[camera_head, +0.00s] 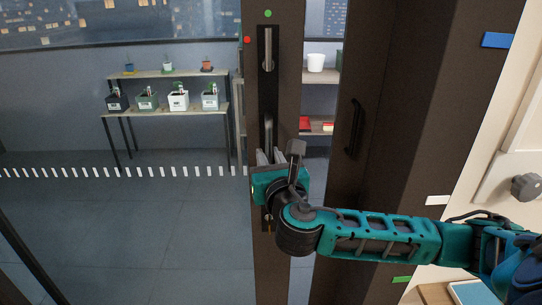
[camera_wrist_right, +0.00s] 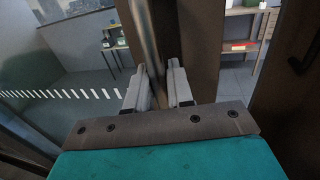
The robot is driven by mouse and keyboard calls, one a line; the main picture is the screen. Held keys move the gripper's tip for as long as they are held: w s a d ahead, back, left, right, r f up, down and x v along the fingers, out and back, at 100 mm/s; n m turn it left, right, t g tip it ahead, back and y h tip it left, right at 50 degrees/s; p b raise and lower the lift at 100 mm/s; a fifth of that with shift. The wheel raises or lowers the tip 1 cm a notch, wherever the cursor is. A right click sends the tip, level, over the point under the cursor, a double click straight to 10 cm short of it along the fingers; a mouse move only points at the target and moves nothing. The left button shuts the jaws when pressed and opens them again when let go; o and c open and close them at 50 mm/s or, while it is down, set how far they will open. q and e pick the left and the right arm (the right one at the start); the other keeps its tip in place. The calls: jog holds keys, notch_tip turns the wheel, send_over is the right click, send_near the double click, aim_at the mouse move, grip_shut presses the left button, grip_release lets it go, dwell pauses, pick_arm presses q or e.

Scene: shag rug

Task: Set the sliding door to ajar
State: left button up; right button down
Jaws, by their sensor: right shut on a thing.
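The sliding door is a glass panel with a dark brown upright frame (camera_head: 286,100) at its right edge. A vertical metal bar handle (camera_head: 268,60) stands on that frame and also shows in the wrist view (camera_wrist_right: 148,40). My right gripper (camera_head: 270,157) is shut on the lower part of the handle; in the wrist view its two grey fingers (camera_wrist_right: 157,88) lie on either side of the bar. The gripper hides the handle's lower end. A narrow gap shows between the door frame and the dark jamb (camera_head: 390,150) to the right. My left gripper is not in view.
The jamb carries a black pull (camera_head: 354,128) and blue (camera_head: 497,40), white (camera_head: 438,200) and green (camera_head: 401,279) markers. Red and green dots mark the door frame's top. Beyond the glass stands a shelf (camera_head: 165,110) with several potted plants. A grey knob (camera_head: 526,187) is at right.

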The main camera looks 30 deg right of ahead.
jog(key=c, duration=1.2)
grip_release()
jog(key=shift+o, duration=0.2)
jog(key=p+v, duration=0.1)
jog(key=v, duration=1.2)
